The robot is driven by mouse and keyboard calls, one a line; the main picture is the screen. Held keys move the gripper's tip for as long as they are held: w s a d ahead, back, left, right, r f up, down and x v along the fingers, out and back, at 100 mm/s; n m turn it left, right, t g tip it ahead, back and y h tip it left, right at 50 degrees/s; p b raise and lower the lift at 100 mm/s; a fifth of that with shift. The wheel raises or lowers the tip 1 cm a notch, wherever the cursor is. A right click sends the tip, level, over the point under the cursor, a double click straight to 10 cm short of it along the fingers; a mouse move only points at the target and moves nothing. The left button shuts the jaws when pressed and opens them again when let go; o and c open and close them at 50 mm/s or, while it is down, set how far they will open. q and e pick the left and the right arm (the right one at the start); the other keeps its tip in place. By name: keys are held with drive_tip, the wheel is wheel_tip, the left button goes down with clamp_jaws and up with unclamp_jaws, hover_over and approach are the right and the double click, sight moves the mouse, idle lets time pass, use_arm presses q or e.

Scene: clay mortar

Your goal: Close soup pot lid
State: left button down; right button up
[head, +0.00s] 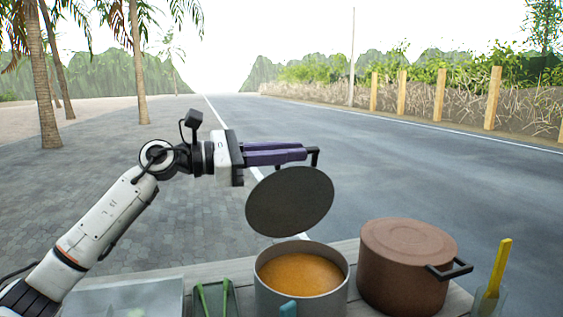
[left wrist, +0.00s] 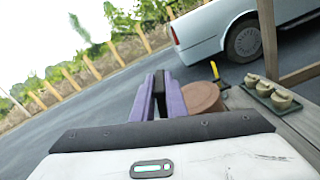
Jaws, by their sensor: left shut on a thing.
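My left gripper (head: 300,154) is shut on the dark handle of a round dark grey lid (head: 290,202). The lid hangs tilted in the air just below and beside the fingers. Below it, apart from it, the grey soup pot (head: 261,299) stands uncovered on the table with orange soup (head: 300,273) inside. In the left wrist view the purple fingers (left wrist: 159,95) have a dark piece between them, and the lid's disc is not clearly seen. My right gripper is in neither view.
A brown pot (head: 403,265) with its lid on stands close right of the soup pot. A yellow-handled tool (head: 501,263) is at the far right. A tray (head: 130,298) lies at the left. The wrist view shows several bowls (left wrist: 283,100) and a parked white car (left wrist: 215,32).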

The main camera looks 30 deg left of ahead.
use_arm(q)
drive_tip(key=s+d+f+m+b, duration=0.2)
drive_tip(key=d+b, duration=0.1)
drive_tip(key=shift+s, duration=0.35)
drive_tip(key=shift+s+d, duration=0.1)
drive_tip(key=shift+d, duration=0.1)
drive_tip(key=c, duration=1.8)
unclamp_jaws()
drive_tip(key=shift+c, duration=0.2)
drive_tip(key=shift+o, duration=0.4)
drive_tip(key=shift+a, duration=0.1)
